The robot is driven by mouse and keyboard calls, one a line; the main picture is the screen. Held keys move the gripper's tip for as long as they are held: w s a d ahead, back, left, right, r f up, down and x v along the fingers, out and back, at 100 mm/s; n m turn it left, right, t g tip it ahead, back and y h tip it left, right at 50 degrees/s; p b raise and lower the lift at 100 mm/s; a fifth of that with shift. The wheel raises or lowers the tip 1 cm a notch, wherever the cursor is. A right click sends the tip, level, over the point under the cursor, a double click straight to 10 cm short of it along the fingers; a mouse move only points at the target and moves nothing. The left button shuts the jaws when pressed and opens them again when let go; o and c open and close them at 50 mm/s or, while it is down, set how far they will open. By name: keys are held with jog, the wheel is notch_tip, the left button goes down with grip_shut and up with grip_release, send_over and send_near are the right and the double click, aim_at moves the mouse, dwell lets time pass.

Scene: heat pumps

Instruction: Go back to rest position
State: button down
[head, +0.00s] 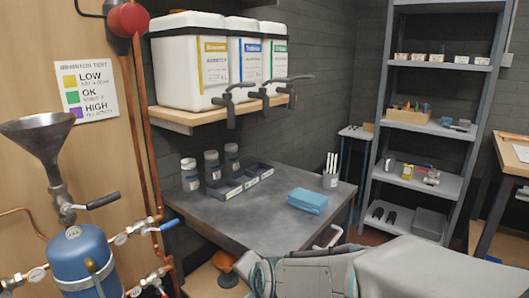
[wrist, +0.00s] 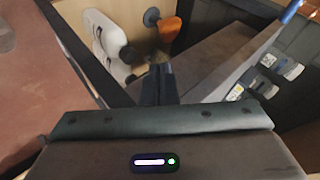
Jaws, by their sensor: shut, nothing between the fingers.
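My gripper (wrist: 158,74) shows in the wrist view, its dark fingers together with nothing between them. It points down into a space with wooden surfaces and dark panels. An orange item (wrist: 170,28) and white pieces (wrist: 105,40) lie beyond the fingertips, apart from them as far as I can tell. In the head view my pale grey arm crosses the lower right, in front of the table. My fingers cannot be made out there.
A blue tank (head: 85,262) with pipes stands left. Shelving (head: 435,128) stands behind, right.

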jog(key=s+d+r+n+g+h+p, duration=0.3)
jog(key=s+d+r+n+g+p, duration=0.2)
jog(key=s+d+r+p, duration=1)
jog(key=d+r+n+p, duration=0.1)
jog(key=d+r+n, duration=0.1)
jog(key=d+r, duration=0.1)
jog(key=shift+s+r+g+h+p, duration=0.2)
jog(key=shift+r+g+h+p, duration=0.15)
jog(key=shift+r, duration=0.25)
